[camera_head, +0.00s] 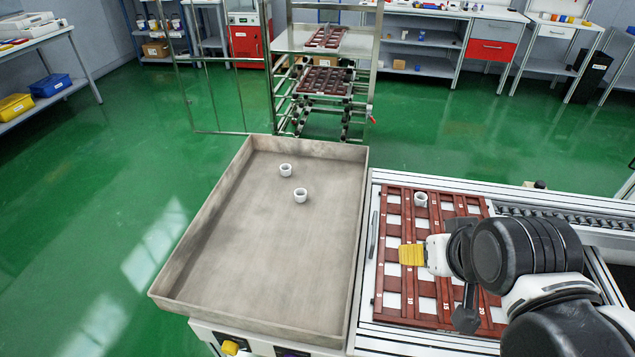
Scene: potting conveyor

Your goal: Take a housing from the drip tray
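The drip tray (205,245) is a large, shallow grey-beige tray with low walls, left of the conveyor. Two small white ring-shaped housings (285,170) stand in its far half; the second housing (300,195) is slightly nearer and to the right. Another white housing (421,200) sits at the far edge of a red-brown slotted pallet (393,285) on the conveyor. My gripper (412,254), with a yellow end part, is over the pallet, right of the tray and apart from the housings in it. Its fingers are not clearly visible, so I cannot tell whether it is open.
A metal rack (325,38) with more red-brown pallets stands behind the tray. Conveyor rollers (565,220) run to the right, with a small white-and-dark item (540,184) at their far edge. Benches line the walls. Green floor is clear left of the tray.

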